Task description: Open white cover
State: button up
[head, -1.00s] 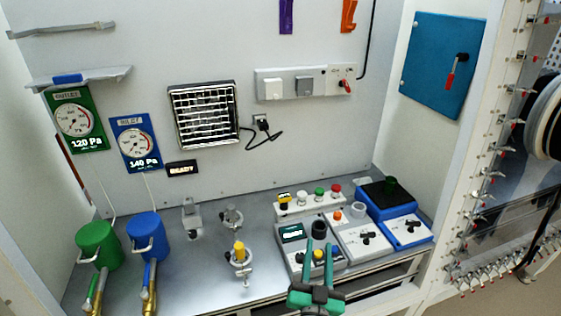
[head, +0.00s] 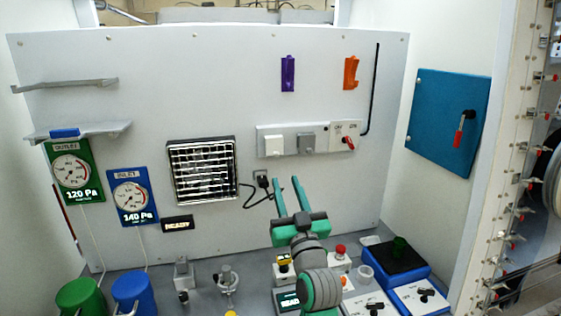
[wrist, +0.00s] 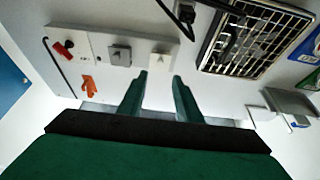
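The white cover (head: 273,145) is a small square flap at the left end of a grey panel (head: 265,132) on the back wall. It lies flat against the panel and looks closed. In the wrist view the picture is turned over, and the white cover (wrist: 160,60) sits just beyond my fingertips. My gripper (head: 287,181) is open and empty, below the cover in the head view, with two green fingers apart. In the wrist view my gripper (wrist: 160,80) shows the same gap. I cannot tell the distance to the wall.
A grey cover (head: 306,143) and a red-handled switch (head: 345,139) share the panel. A black-framed vent grille (head: 202,171) is to the left. A plug with a black cable (head: 262,181) hangs below the panel. Devices, including a blue one (head: 392,264), stand on the bench.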

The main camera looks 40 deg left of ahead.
aim_at(276, 155)
jog(key=x, duration=0.9)
jog(key=shift+w+a+r, duration=0.15)
jog(key=shift+w+a, duration=0.05)
jog(key=shift+a, duration=0.1)
jog(key=shift+d, duration=0.1)
grip_shut()
